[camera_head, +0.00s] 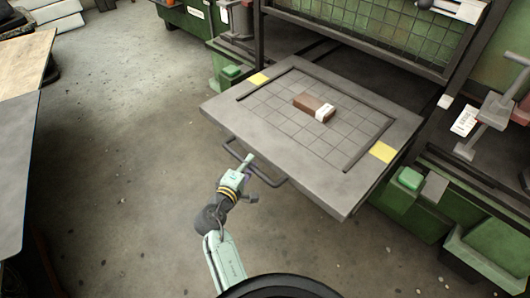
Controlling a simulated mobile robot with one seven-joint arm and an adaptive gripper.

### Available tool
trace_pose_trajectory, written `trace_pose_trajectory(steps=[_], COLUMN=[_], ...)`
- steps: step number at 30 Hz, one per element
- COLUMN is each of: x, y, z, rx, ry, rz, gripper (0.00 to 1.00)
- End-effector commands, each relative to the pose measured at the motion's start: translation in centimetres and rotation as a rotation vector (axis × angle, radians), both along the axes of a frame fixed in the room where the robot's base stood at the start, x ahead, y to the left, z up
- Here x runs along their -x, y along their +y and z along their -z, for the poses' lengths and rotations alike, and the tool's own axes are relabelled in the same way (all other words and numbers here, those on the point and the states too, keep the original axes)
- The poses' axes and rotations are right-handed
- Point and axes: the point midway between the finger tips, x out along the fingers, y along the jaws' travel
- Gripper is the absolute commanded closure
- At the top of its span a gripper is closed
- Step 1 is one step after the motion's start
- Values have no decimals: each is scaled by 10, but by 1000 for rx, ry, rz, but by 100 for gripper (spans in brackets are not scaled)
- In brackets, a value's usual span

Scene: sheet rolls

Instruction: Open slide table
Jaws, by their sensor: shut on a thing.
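The grey slide table (235,108) juts out from the green machine, with a gridded recessed top and two yellow patches near its side edges. A brown block with a white label (314,108) lies on the grid. The table's dark bar handle (272,183) sticks out from its front edge. My gripper (246,163) is at the handle's left part, shut on the handle. The fingertips are small in this view, so the exact contact is hard to see. My arm comes up from the bottom of the picture.
The green machine frame (350,38) with a mesh panel stands behind the slide table. Green bins (480,262) stand at the lower right. A grey-topped bench (18,160) runs along the left edge. The concrete floor (130,150) between is clear.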

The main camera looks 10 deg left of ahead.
Motion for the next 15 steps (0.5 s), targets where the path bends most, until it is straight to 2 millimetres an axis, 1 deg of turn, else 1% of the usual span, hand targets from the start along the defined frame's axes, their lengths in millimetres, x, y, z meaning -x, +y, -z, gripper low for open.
trace_pose_trajectory(steps=[1, 6, 12, 15], x=[12, 41, 63, 70], y=[9, 30, 46, 51], z=[3, 3, 2, 2], rx=[-1, -1, 0, 0], ry=[4, 5, 3, 4], rz=[-5, -3, -1, -1], gripper=[100, 100, 100, 100])
